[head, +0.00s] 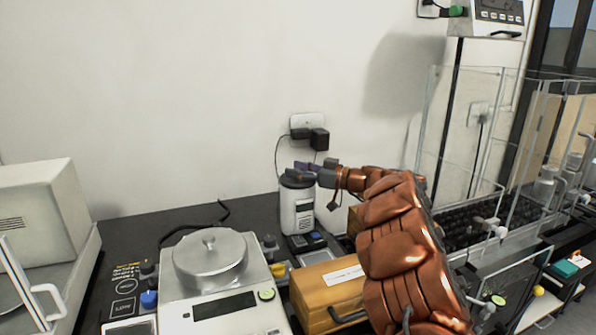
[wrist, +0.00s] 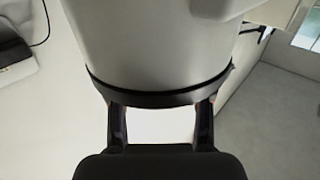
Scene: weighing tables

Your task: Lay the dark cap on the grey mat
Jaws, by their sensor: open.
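The dark cap (head: 296,178) sits on top of a white canister (head: 298,212) at the back of the dark table, near the wall. My gripper (head: 306,168) is at the cap's height, close against it, and partly overlaps it in the head view. In the wrist view, a dark band (wrist: 160,100), apparently the cap, runs along the edge of the white canister body (wrist: 150,45). My open fingers (wrist: 161,113) reach to either side of this band; whether they touch it I cannot tell. I cannot make out a grey mat in either view.
A balance (head: 215,290) with a round metal lid stands left of the canister. A yellow-brown box (head: 322,292) with a black handle is in front, beside my arm. Clear glass panels (head: 465,130) rise to the right. A wall socket with black plugs (head: 310,138) is behind.

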